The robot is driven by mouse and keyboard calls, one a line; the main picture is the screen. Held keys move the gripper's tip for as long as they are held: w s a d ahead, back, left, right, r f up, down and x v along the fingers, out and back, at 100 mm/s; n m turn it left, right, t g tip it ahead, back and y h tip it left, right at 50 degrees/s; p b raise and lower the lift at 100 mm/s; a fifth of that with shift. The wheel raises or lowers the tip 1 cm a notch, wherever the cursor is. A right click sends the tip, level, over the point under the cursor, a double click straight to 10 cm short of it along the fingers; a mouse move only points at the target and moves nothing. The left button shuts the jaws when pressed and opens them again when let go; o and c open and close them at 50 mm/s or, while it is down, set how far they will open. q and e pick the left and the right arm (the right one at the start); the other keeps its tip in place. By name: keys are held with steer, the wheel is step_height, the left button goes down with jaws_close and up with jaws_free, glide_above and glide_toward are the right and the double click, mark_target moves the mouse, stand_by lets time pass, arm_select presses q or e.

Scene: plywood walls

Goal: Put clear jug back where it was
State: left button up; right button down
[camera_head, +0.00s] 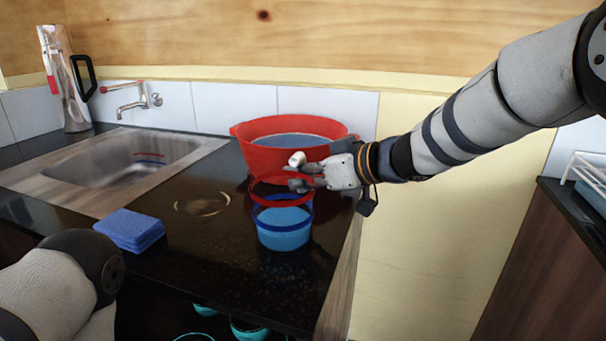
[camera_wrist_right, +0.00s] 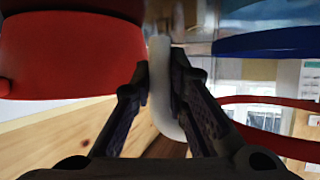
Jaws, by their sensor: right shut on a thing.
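My right gripper (camera_head: 300,172) reaches in from the right, above the counter and in front of the red basin. It is shut on a white curved handle (camera_head: 297,159); in the right wrist view the handle (camera_wrist_right: 160,90) stands between the two fingers (camera_wrist_right: 152,115). Below the gripper is a see-through vessel, seemingly the clear jug (camera_head: 268,198), with a red ring near its top. A blue tub (camera_head: 283,238) with a dark blue rim shows below and through it. I cannot tell exactly where one ends and the other begins. My left gripper is out of view.
The red basin (camera_head: 255,157) holds water at the back of the black counter (camera_head: 180,240). A sink (camera_head: 125,165) with a tap, blue cloths (camera_head: 130,228) and a tall flask (camera_head: 62,85) are left. A ring mark (camera_head: 202,203) lies on clear counter.

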steer(key=shift+f, duration=0.1)
steer(key=c, duration=1.6)
jaws_free()
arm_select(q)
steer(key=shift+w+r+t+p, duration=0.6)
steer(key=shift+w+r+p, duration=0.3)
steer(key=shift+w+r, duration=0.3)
arm_select(e)
steer(key=v, duration=1.2)
steer(key=shift+w, duration=0.1)
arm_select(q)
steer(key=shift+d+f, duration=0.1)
